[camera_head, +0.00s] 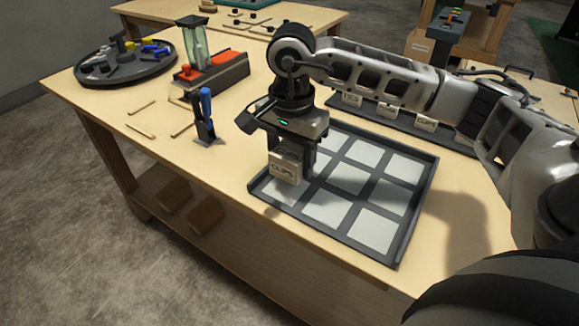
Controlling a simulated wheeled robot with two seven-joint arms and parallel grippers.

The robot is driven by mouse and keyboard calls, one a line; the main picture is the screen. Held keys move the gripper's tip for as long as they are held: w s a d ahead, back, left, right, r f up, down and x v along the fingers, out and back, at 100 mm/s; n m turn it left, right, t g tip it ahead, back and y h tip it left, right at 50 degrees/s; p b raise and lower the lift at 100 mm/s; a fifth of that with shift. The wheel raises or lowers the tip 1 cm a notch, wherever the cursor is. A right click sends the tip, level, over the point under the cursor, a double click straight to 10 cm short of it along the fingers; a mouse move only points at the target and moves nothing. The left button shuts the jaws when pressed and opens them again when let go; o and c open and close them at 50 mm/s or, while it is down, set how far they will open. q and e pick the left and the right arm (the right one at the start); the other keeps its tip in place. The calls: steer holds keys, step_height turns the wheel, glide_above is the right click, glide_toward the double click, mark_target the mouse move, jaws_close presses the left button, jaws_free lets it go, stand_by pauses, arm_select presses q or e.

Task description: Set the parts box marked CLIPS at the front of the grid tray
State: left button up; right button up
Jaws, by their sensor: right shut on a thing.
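The grid tray (322,228) is dark grey with pale square pads and lies on the wooden table. My right gripper (287,153) points down over the tray's left corner and is shut on a small pale parts box (285,170). The box is upright over the pad at the left end of the tray's front row. I cannot tell whether it touches the pad. The other pads in view look empty. My left gripper is not in view.
Behind my right arm, a dark rack (374,111) holds several labelled boxes. To the left stand a blue-handled tool in a holder (205,120), a red-and-grey device with a clear column (212,75), and a round dark tray (122,68) of coloured parts. The table's front edge is near the grid tray.

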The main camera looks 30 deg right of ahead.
mark_target(290, 149)
steer(key=shift+w+f+p, duration=0.2)
steer(key=shift+f, duration=0.75)
steer(key=shift+w+f+p, duration=0.15)
steer(key=shift+f, duration=0.8)
steer(key=shift+f, duration=0.2)
steer(key=o, duration=0.7)
step_height(290, 149, up, 12)
steer(key=shift+r+b, duration=0.25)
steer(key=shift+b, duration=0.15)
steer(key=shift+s, duration=0.1)
